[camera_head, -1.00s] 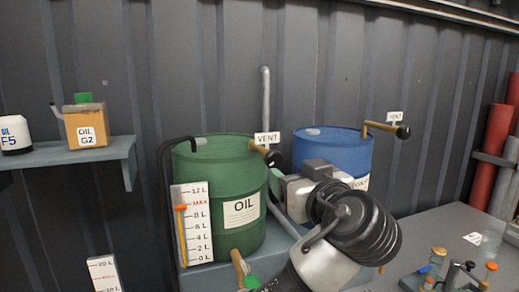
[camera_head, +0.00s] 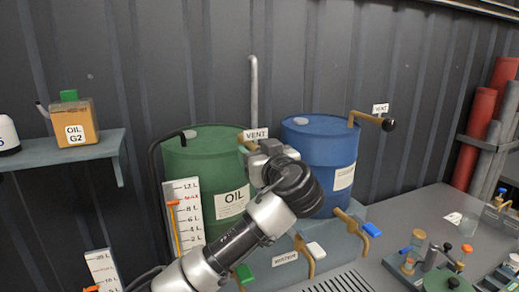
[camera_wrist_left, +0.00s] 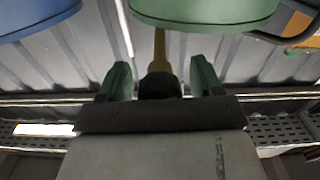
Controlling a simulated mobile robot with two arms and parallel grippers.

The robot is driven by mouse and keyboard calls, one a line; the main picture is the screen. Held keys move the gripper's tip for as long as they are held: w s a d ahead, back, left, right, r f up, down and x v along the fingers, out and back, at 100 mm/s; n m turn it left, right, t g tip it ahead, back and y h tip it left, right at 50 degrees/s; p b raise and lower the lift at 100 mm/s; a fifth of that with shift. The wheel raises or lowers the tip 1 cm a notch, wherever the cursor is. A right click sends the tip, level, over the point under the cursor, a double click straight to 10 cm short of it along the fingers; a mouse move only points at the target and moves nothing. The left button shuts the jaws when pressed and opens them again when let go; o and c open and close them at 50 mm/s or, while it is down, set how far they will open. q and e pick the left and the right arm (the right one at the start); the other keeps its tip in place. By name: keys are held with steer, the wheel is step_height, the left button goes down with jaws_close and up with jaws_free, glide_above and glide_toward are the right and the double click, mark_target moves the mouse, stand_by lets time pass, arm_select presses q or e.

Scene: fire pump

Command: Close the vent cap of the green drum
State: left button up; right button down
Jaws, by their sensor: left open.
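The green drum (camera_head: 206,180), labelled OIL, stands against the wall on a grey stand. A brass vent pipe (camera_head: 243,147) leaves its top right beside a VENT sign (camera_head: 256,134). Its cap is hidden behind my left gripper (camera_head: 254,152) in the head view. In the left wrist view the black vent cap (camera_wrist_left: 160,85) on the brass pipe (camera_wrist_left: 159,48) sits between the open green fingers of my left gripper (camera_wrist_left: 161,80), with gaps on both sides. The green drum's rim (camera_wrist_left: 200,20) shows above. My right gripper is not in view.
A blue drum (camera_head: 320,165) stands to the right with its own vent pipe and black cap (camera_head: 388,124). A level gauge (camera_head: 186,215) stands before the green drum. A shelf (camera_head: 70,152) holds an oil can. Brass taps (camera_head: 304,255) are below the drums.

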arm_select(q)
steer(key=shift+c, duration=0.2)
steer(key=c, duration=0.9)
